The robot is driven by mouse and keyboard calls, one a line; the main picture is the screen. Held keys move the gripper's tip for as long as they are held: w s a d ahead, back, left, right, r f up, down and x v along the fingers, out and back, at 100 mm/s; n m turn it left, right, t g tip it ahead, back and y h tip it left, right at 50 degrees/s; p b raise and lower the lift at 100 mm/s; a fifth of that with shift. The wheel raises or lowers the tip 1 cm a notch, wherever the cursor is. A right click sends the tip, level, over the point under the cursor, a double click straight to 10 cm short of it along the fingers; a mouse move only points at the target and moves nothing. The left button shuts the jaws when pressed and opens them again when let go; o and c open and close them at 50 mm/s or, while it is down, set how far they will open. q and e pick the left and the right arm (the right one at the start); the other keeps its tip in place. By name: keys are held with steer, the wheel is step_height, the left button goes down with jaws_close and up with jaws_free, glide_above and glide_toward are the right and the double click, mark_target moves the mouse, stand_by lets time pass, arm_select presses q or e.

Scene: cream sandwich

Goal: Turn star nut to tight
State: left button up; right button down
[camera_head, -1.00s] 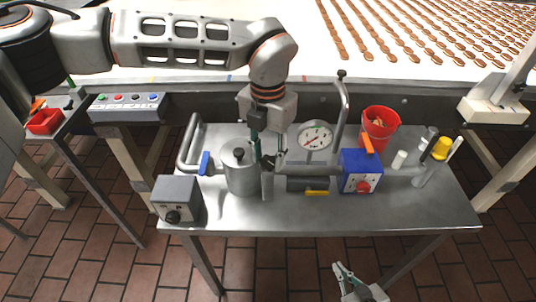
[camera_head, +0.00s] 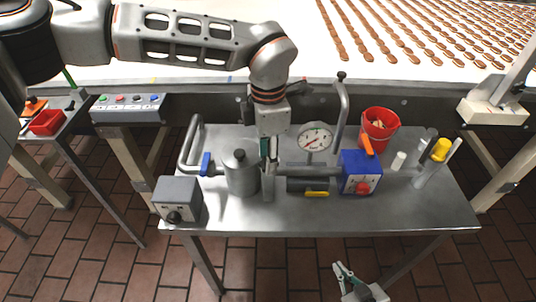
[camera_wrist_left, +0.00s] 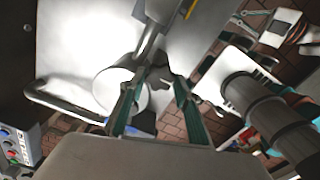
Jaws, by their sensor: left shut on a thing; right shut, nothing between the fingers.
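A metal pipe assembly stands on the steel table (camera_head: 330,218), with a grey cylinder (camera_head: 242,178) at its left and a grey pipe running right. My left gripper (camera_head: 268,160) points down at the joint just right of the cylinder. It is shut on the star nut, which its fingers mostly hide in the head view. In the left wrist view its two green-padded fingers (camera_wrist_left: 157,84) stand either side of a small grey part. My right gripper (camera_head: 343,272) is shut and empty, low in front of the table.
A round gauge (camera_head: 315,138), a blue box with an orange lever (camera_head: 360,172), a red bucket (camera_head: 379,130) and several bottles stand to the right. A grey box with a black knob (camera_head: 178,199) is at front left.

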arm_select(q)
steer(key=shift+r+m, duration=0.1)
steer(key=shift+m, duration=0.2)
steer(key=o, duration=1.1)
step_height(320, 180, up, 12)
stand_by(0.5)
